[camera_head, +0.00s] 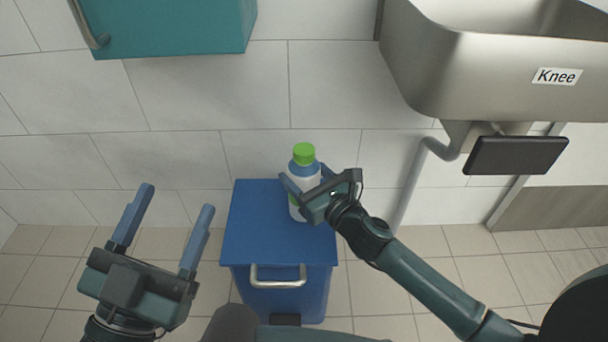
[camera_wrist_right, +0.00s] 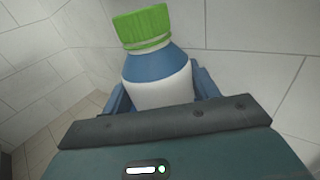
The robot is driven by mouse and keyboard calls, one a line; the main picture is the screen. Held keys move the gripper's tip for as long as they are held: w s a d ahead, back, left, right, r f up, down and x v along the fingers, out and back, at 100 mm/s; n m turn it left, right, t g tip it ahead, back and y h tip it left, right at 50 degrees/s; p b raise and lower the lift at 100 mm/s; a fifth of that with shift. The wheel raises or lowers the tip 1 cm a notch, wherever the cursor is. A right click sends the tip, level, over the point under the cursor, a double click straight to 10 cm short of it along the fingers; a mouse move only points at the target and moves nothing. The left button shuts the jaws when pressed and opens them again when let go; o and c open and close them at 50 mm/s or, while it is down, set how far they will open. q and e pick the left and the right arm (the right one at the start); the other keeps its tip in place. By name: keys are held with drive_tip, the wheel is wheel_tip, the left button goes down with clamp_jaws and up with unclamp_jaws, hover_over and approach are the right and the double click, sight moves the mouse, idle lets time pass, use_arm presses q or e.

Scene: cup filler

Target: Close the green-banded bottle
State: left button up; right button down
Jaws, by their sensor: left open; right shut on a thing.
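The bottle (camera_head: 306,173) is white with a blue shoulder and a green band low on its side. It stands upright over the blue bin's lid. A green cap (camera_head: 304,153) sits on its top. In the right wrist view the bottle (camera_wrist_right: 158,88) and its ribbed green cap (camera_wrist_right: 143,27) show close up. My right gripper (camera_head: 308,187) is shut on the bottle's body, below the cap; its fingers also show on both sides in the right wrist view (camera_wrist_right: 160,92). My left gripper (camera_head: 172,222) is open and empty, left of the bin. The bottle's lower part is partly hidden by my right gripper.
The blue bin (camera_head: 250,215) has a flat lid and a metal handle (camera_head: 278,277) in front. A steel sink (camera_head: 470,70) labelled Knee, with a black pad (camera_head: 516,155), hangs at the right. A teal cabinet (camera_head: 170,25) is at the upper left. The tiled wall is close behind.

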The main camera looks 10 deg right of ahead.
drive_tip(key=shift+f, duration=0.15)
use_arm(q)
drive_tip(key=shift+r+h, duration=0.15)
drive_tip(key=shift+h, duration=0.15)
use_arm(e)
drive_tip(key=shift+c, duration=2)
unclamp_jaws()
use_arm(q)
drive_tip(key=shift+s+d+f+n+g+y+p, duration=0.1)
drive_tip(key=shift+s+f+n+g+y+p, duration=0.15)
drive_tip(key=shift+f+n+y+p, duration=0.35)
drive_tip(key=shift+s+d+f+n+g+y+p, duration=0.1)
drive_tip(key=shift+s+f+n+g+y+p, duration=0.2)
drive_tip(key=shift+f, duration=0.5)
use_arm(e)
drive_tip(key=v, duration=1.2)
use_arm(q)
drive_tip(key=shift+w+r, duration=0.15)
drive_tip(key=shift+r, duration=0.05)
